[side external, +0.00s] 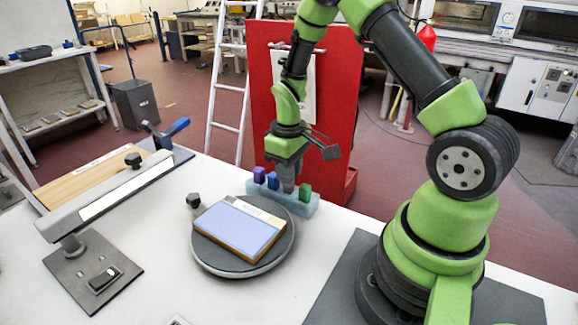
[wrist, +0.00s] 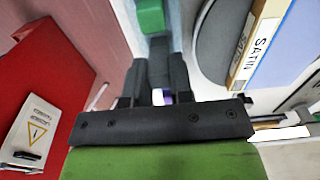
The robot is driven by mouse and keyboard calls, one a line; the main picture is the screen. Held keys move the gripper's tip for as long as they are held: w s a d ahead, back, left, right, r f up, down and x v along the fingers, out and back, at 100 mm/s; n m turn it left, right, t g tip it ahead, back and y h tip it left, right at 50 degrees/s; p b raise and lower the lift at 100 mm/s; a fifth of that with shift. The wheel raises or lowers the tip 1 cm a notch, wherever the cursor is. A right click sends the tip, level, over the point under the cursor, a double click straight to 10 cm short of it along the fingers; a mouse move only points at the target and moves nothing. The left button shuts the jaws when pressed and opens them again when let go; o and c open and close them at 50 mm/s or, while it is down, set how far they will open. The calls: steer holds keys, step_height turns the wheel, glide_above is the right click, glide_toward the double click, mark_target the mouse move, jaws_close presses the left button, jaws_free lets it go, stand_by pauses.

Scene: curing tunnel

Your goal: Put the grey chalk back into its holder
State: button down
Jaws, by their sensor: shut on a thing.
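The chalk holder (side external: 298,206) is a pale translucent blue block on the white table. A purple chalk (side external: 259,175), a blue chalk (side external: 273,180) and a green chalk (side external: 305,192) stand upright in it. My gripper (side external: 288,185) points down over the holder, between the blue and green chalks. It is shut on the grey chalk (wrist: 158,47), which shows between the fingers in the wrist view, near the green chalk (wrist: 150,16). The fingers hide much of the grey chalk, and I cannot tell how deep its lower end sits in the holder.
A round dark turntable (side external: 220,265) bearing a blue-topped block (side external: 236,228) stands just in front of the holder. A grey clamp-like fixture (side external: 120,200) is at the left. A red panel (side external: 262,100) rises behind the table. Table around the turntable's front is mostly clear.

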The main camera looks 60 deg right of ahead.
steer(key=shift+f, duration=0.45)
steer(key=c, duration=0.9)
jaws_free()
steer(key=shift+r, duration=3.5)
